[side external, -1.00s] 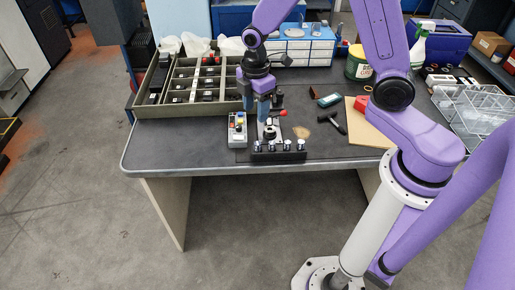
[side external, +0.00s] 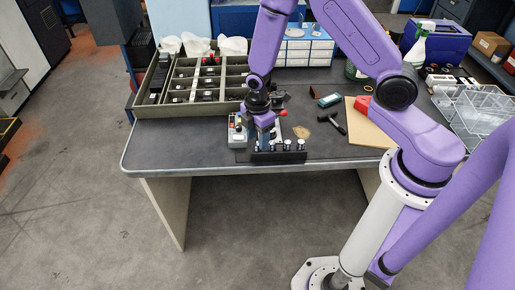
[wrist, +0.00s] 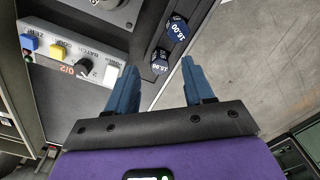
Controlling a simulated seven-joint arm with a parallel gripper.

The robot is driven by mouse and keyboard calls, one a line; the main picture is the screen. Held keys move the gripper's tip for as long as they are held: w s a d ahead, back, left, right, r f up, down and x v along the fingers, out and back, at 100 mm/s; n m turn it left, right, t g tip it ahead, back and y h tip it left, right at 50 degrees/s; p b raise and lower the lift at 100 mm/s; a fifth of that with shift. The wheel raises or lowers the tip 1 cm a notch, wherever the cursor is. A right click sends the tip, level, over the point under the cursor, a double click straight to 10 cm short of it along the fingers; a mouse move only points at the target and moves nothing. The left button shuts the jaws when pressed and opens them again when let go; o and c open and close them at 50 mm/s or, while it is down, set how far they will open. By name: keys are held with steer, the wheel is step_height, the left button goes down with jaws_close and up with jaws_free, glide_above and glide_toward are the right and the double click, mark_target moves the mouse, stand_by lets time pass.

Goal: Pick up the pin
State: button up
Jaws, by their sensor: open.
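A black rack (side external: 278,156) with several silver-topped pins (side external: 287,144) stands near the front edge of the table. Which one is the task's pin I cannot tell. In the wrist view, two dark blue ends marked with numbers, "16.00" on the upper one (wrist: 177,28) and a less clear number on the lower one (wrist: 160,63), show on a dark block. My gripper (side external: 265,138) is low behind the left part of the rack. Its two blue fingers are apart in the wrist view (wrist: 158,66), with the lower marked end showing between their tips. I see nothing held.
A grey control box (side external: 237,130) with coloured buttons stands just left of the rack. A divided tray (side external: 137,110) lies at the back left. A hammer (side external: 332,122) and a tan board (side external: 360,135) lie to the right. The table front left is clear.

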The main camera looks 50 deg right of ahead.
steer(key=shift+f, duration=1.1)
steer(key=shift+c, duration=0.3)
jaws_close()
steer(key=shift+r, duration=0.15)
